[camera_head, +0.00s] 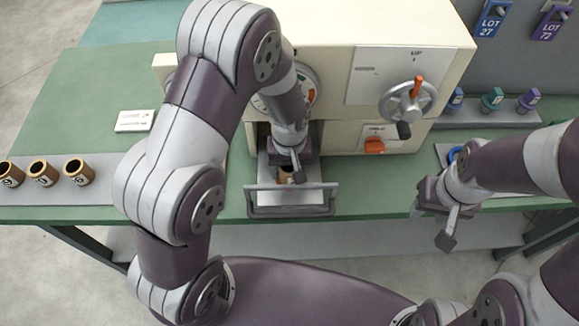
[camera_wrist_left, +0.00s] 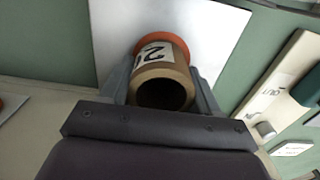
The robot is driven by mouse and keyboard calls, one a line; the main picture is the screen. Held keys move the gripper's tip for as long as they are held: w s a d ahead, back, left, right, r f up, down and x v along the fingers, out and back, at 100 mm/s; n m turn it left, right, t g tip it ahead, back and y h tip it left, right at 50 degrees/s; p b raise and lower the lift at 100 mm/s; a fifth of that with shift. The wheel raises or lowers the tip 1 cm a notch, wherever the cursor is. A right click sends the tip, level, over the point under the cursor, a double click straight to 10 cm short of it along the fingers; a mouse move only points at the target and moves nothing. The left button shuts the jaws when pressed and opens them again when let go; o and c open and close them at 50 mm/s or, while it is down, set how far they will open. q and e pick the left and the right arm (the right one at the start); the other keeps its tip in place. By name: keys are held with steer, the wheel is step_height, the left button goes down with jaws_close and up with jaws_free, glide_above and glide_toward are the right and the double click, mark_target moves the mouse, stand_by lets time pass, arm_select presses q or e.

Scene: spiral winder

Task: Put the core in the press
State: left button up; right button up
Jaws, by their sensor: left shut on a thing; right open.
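The core (camera_wrist_left: 165,75) is a hollow tan cylinder with a white number label, seen in the left wrist view. My left gripper (camera_head: 290,175) is shut on it, with one finger on each side. Around the core's far end is an orange ring (camera_wrist_left: 153,40) over a pale plate; I cannot tell whether the core touches the plate. In the head view the core is mostly hidden by the gripper, over the pulled-out drawer (camera_head: 262,198) of the cream press (camera_head: 345,25). My right gripper (camera_head: 432,222) is open and empty, right of the drawer, over the table's front edge.
Three tan cores (camera_head: 42,173) stand on a holder at the left. A white label block (camera_head: 134,121) lies on the green table. The press has a handwheel (camera_head: 408,101) and an orange knob (camera_head: 374,146). Coloured bottles (camera_head: 492,99) and lot tags (camera_head: 491,20) are at the right.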

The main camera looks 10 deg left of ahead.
arm_select(q)
steer(key=shift+s+f, duration=0.1)
steer(key=o, duration=1.1)
steer(key=shift+c, duration=0.2)
step_height(320, 180, up, 12)
steer(key=shift+r, duration=0.2)
